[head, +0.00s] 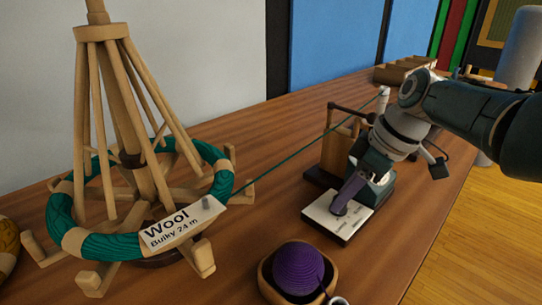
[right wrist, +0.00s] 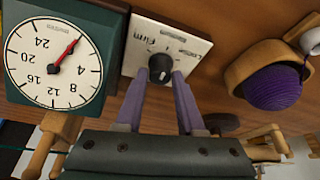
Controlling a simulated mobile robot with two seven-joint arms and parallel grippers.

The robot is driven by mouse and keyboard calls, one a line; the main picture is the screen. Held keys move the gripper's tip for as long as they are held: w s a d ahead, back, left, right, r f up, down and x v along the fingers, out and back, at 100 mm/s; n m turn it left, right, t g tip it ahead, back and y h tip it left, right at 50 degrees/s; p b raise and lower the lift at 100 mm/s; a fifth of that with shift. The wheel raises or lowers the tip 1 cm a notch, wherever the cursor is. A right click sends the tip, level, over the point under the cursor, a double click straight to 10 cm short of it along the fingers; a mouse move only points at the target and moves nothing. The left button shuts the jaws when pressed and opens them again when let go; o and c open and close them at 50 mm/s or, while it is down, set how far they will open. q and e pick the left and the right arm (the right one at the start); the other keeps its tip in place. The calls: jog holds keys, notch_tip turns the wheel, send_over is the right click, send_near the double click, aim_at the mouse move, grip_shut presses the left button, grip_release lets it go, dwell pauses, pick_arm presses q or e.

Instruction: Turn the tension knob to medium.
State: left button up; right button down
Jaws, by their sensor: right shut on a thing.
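The tension knob (right wrist: 160,68) is a small dark round knob on a white plate (right wrist: 140,45) lettered "Firm" and another word, upside down in the right wrist view. I cannot read its exact setting. The plate (head: 350,225) also shows in the head view, where my gripper hides the knob. My right gripper (right wrist: 158,82) is shut on the knob, with one purple finger on each side. In the head view the right gripper (head: 340,205) reaches down to the plate. My left gripper is not in view.
A counter dial (right wrist: 55,62) with a red hand stands beside the plate. A wooden yarn swift (head: 125,110) holds teal wool (head: 108,246), with its strand running to the winder. A purple yarn ball (head: 298,268) sits in a wooden bowl (head: 268,285) in front.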

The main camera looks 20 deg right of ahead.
jog(key=c, duration=0.5)
grip_release()
jog(key=p+v, duration=0.6)
jog(key=v, duration=0.4)
jog(key=shift+d+f, duration=0.1)
